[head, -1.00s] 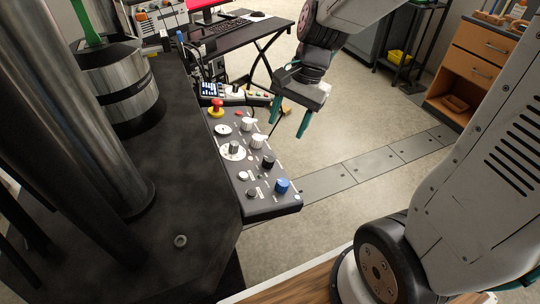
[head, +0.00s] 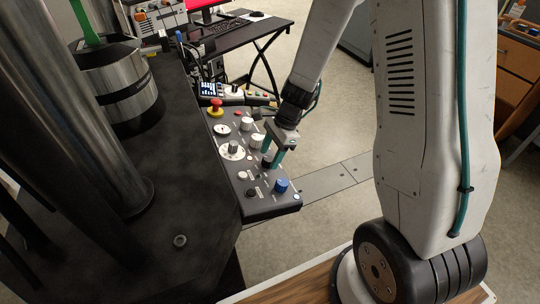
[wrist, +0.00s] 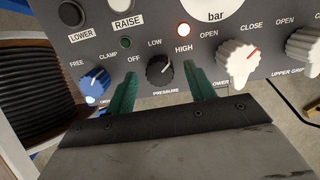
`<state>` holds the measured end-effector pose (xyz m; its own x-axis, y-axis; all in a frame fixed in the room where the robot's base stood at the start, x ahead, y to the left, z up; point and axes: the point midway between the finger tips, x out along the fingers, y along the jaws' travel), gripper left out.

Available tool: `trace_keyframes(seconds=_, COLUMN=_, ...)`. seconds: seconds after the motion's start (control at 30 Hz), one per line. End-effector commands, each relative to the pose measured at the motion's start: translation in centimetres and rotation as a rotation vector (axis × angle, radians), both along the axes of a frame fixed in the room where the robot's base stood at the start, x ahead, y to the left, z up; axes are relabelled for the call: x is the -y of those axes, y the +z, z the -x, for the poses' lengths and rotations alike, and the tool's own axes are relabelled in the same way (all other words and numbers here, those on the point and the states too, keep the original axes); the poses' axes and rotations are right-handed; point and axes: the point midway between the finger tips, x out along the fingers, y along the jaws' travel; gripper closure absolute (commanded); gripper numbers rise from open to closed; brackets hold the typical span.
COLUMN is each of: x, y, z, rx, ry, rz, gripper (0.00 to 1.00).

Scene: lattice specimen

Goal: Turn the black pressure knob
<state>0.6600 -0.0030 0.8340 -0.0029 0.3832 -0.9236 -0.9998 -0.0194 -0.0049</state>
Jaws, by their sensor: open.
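The black pressure knob (wrist: 159,71) is on the dark control panel (wrist: 85,18), above the printed word PRESSURE and below the labels LOW and HIGH. Its light pointer mark is near the top. In the head view the knob (head: 267,161) is partly covered by my fingers. My gripper (wrist: 160,76) is open, with one teal finger on each side of the knob. A gap shows between knob and fingers in the wrist view. How deep the fingertips reach is hard to tell.
A blue knob (wrist: 95,83) sits left of the fingers and a white knob (wrist: 237,62) close to the right. A red emergency button (head: 216,106) stands at the panel's far end.

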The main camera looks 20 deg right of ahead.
Motion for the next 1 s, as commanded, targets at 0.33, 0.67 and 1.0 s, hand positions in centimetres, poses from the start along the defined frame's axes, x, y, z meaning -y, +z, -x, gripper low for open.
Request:
trace_keyframes(seconds=0.33, x=-0.48, y=-1.07, z=0.03, rx=0.001, ry=0.002, rz=0.001, gripper=0.46)
trace_keyframes(seconds=0.67, x=-0.46, y=-1.04, z=0.02, rx=0.001, ry=0.002, rz=0.001, gripper=0.91)
trace_keyframes(seconds=1.0, x=-0.46, y=-1.02, z=0.00, rx=0.019, ry=0.069, rz=0.000, gripper=0.91)
